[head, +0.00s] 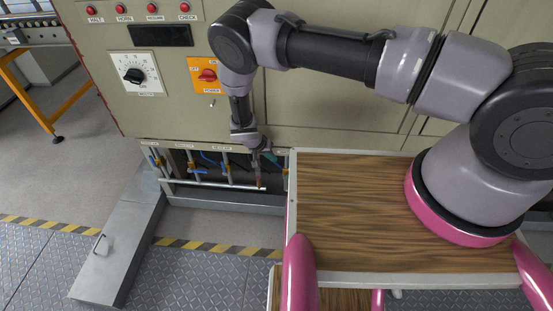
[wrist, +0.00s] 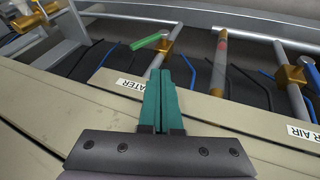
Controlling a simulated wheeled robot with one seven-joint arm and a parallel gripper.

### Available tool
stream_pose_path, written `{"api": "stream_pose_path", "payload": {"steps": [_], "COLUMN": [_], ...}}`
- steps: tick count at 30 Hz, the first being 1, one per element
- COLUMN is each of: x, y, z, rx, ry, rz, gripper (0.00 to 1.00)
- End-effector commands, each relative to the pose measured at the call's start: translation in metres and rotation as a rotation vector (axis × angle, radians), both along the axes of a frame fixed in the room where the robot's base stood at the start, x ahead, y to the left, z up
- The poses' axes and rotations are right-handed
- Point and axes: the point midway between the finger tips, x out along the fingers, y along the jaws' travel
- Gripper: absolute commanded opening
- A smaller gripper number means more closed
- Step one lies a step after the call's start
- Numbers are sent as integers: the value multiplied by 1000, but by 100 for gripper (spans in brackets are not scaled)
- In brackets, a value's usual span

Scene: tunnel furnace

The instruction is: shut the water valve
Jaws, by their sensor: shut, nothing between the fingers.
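The water valve's green lever (wrist: 147,41) shows in the wrist view, on a metal pipe beside the white WATER label (wrist: 130,84). The lever sticks out to the left, roughly across the pipe. My gripper (wrist: 163,73) has teal fingers closed together with nothing between them. Its tips lie just below the lever in the picture, with a gap between. In the head view my gripper (head: 276,160) reaches down at the cabinet's low pipe opening, next to the wooden top. I cannot make out the water valve's lever clearly there.
Other pipes with blue-handled valves (head: 208,160) stand in the opening, behind a white horizontal bar (head: 212,185). A second valve with a blue handle (wrist: 309,74) stands at right in the wrist view. The cabinet (head: 150,103) rises above. A metal cover (head: 119,248) lies on the floor.

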Motion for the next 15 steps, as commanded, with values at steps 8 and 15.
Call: {"api": "stream_pose_path", "payload": {"steps": [8,15], "x": [18,22], "y": [-23,-49], "z": [-55,-79], "rx": [0,-1], "ry": [3,3], "rz": [-1,1], "gripper": [0,0]}}
